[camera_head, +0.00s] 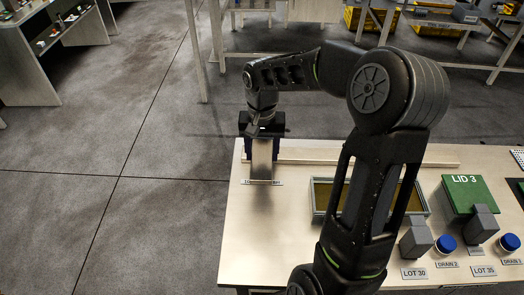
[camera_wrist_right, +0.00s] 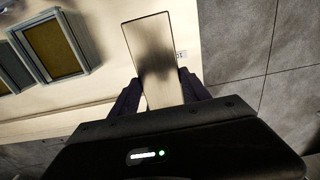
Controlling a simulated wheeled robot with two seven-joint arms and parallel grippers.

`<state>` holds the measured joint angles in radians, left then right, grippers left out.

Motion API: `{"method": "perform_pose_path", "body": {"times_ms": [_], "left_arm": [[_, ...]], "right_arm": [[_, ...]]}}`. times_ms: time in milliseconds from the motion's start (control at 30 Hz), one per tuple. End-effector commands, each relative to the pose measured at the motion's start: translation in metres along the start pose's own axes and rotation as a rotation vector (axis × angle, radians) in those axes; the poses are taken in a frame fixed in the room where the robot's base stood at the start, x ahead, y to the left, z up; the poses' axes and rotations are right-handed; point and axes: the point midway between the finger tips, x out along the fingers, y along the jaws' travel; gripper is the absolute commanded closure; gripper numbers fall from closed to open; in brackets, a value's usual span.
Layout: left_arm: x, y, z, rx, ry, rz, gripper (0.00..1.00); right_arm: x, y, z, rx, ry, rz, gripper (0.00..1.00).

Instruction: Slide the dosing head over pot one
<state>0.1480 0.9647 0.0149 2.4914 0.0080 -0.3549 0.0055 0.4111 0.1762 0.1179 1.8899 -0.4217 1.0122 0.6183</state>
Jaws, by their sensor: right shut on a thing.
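My right gripper (camera_head: 262,132) is at the table's far left corner. It is shut on a flat, upright, pale metal piece (camera_head: 262,160), which also shows between the fingers in the right wrist view (camera_wrist_right: 153,55). I cannot tell for certain that this piece is the dosing head. A small label (camera_head: 262,182) lies at its foot, partly hidden and unreadable. A grey-rimmed tray (camera_head: 318,214) with a golden brown floor is to the right, partly hidden by my arm. No pot marked as one can be made out. My left gripper is not in view.
A low rail (camera_head: 310,158) runs along the table's back. A green block marked LID 3 (camera_head: 465,190), grey blocks (camera_head: 416,238) and blue-topped drains (camera_head: 446,244) stand at the right. The table's left front (camera_head: 262,240) is clear. Its left edge is close to the gripper.

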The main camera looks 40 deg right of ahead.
Motion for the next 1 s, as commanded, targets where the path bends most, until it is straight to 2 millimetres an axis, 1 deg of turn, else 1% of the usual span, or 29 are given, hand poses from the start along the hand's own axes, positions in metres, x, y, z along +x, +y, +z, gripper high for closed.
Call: {"method": "perform_pose_path", "body": {"times_ms": [33, 200, 300, 667, 767, 867, 967, 1000], "left_arm": [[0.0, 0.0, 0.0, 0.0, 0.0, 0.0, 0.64], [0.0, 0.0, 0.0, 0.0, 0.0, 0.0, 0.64], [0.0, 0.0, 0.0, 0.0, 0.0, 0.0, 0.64], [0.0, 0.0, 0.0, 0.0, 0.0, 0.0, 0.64], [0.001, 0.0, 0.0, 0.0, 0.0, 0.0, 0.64], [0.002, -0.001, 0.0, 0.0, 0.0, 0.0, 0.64], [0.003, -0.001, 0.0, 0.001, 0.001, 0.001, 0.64], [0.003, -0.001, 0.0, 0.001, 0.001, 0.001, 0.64]], "right_arm": [[0.0, 0.0, 0.0, 0.0, 0.0, 0.0, 0.8], [0.0, 0.0, 0.0, 0.0, 0.0, 0.0, 0.94], [0.0, 0.0, 0.0, 0.0, 0.0, 0.0, 1.0], [0.0, 0.002, 0.0, 0.001, 0.001, 0.0, 1.0], [0.0, 0.01, 0.0, 0.003, 0.001, 0.001, 1.0], [0.0, 0.022, 0.0, 0.003, 0.002, 0.001, 1.0], [0.0, 0.042, -0.001, 0.005, 0.002, 0.001, 1.0], [0.0, 0.051, -0.001, 0.005, 0.002, 0.001, 1.0]]}}
